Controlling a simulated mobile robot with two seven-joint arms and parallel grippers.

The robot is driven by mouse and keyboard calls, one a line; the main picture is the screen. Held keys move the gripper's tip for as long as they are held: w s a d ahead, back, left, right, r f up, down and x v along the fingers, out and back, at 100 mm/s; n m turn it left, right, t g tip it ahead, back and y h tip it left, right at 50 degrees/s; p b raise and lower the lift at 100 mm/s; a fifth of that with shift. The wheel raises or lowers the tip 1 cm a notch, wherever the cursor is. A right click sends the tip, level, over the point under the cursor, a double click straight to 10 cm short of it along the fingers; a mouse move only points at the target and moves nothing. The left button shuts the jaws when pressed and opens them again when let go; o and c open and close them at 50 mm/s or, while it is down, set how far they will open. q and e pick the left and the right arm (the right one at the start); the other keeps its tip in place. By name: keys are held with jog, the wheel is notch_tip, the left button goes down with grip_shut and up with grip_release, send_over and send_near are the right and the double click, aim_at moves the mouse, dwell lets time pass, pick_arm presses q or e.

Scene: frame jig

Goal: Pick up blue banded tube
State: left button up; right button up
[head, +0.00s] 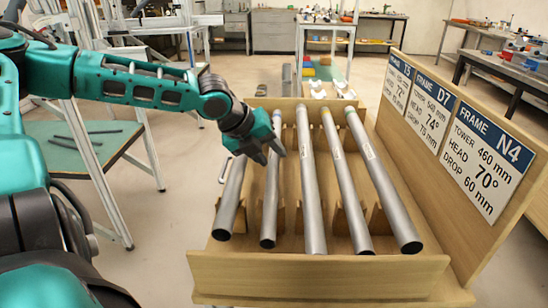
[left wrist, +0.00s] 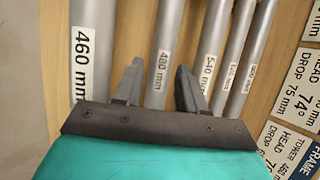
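Several grey metal tubes lie side by side in a wooden rack (head: 320,267). The second tube from the left (head: 270,205) seems to have a bluish band near its far end, partly behind my left gripper (head: 272,156). That gripper is open just above this tube. In the left wrist view, a tube labelled 480 mm (left wrist: 164,62) runs between the two spread fingers (left wrist: 158,82), with a gap on both sides. The leftmost tube (head: 230,200) lies beside it, and its label reads 460 mm in the left wrist view (left wrist: 85,50). My right gripper is not in view.
More tubes, such as the middle one (head: 309,185), lie close on the right. A tall wooden board (head: 470,145) with white and blue signs stands along the rack's right side. A green-topped table (head: 85,150) is at the left. Benches stand behind.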

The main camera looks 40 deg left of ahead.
pick_arm(q)
grip_shut()
jog(key=shift+r, duration=0.15)
